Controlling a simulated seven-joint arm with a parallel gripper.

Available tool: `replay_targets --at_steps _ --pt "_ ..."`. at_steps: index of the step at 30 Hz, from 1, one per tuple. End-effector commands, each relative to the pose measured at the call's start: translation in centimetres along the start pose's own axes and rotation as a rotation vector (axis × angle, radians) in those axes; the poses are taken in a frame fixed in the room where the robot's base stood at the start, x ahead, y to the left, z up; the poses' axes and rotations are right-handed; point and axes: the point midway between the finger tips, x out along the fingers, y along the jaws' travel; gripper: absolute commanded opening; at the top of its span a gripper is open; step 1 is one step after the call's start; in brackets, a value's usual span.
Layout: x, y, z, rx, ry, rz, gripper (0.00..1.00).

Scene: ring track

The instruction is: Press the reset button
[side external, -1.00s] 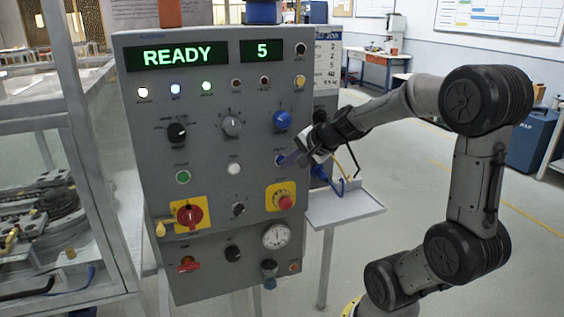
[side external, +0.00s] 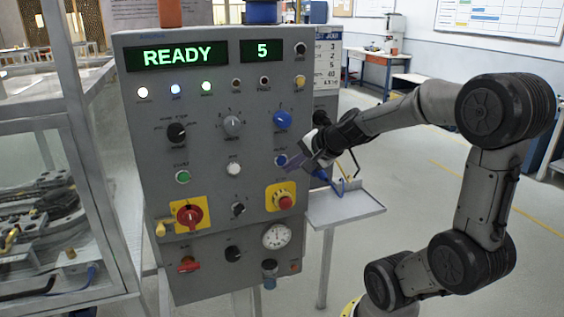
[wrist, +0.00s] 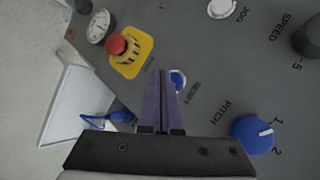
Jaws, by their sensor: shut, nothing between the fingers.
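The blue reset button (side external: 281,160) sits on the right side of the grey control panel (side external: 205,260), below a blue knob. In the wrist view the button (wrist: 178,80) shows partly behind my finger, with the word RESET beside it. My gripper (side external: 290,168) is shut and empty, its purple fingers pointing at the panel just right of and below the button in the side view. In the wrist view the gripper's fingertips (wrist: 160,72) lie just left of the button. I cannot tell the exact gap to the panel. The displays read READY (side external: 177,55) and 5 (side external: 262,51).
A red emergency stop (side external: 285,202) on a yellow plate is below the button. The blue pitch knob (side external: 282,120) is above it. A small white shelf (side external: 345,207) with a blue cable stands to the right. A framed cell (side external: 65,180) is at the left.

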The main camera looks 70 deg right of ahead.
Motion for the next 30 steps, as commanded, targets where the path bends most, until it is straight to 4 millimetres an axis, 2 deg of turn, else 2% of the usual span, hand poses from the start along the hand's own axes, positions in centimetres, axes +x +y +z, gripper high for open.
replay_targets --at_steps 13,30 --pt "-2.8 2.0 2.0 -0.001 0.001 -0.002 0.00" --pt "-3.0 2.2 2.2 -0.001 0.000 0.000 0.00"
